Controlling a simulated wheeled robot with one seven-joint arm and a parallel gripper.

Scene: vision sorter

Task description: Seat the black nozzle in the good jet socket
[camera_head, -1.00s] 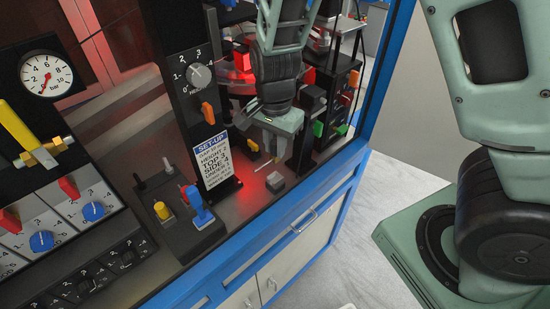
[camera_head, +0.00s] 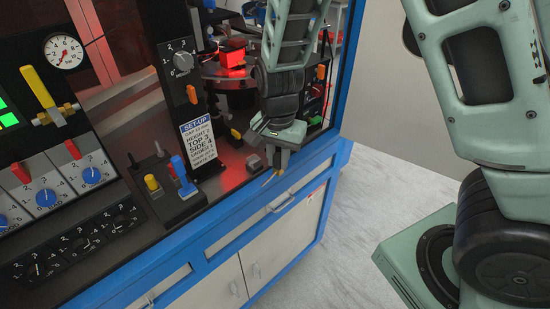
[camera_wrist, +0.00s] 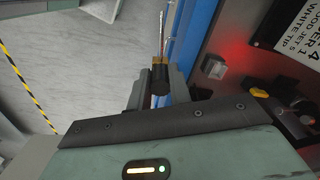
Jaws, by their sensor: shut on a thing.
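My gripper (camera_head: 279,160) is shut on the black nozzle (camera_wrist: 160,80), which has a gold band and a thin pale rod. In the wrist view the nozzle sits between my fingers (camera_wrist: 158,88), its rod pointing to the top of the picture. In the head view the nozzle is small, and its thin tip (camera_head: 267,181) shows below the fingers, by the blue front edge of the bench. I cannot make out the good jet socket for certain.
A small grey block (camera_head: 254,162) lies on the bench close to my gripper. A black post with a SET-UP card (camera_head: 197,142) stands to its left. A control block (camera_head: 176,202) with yellow and blue knobs is further left. Floor (camera_head: 358,235) before the bench is clear.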

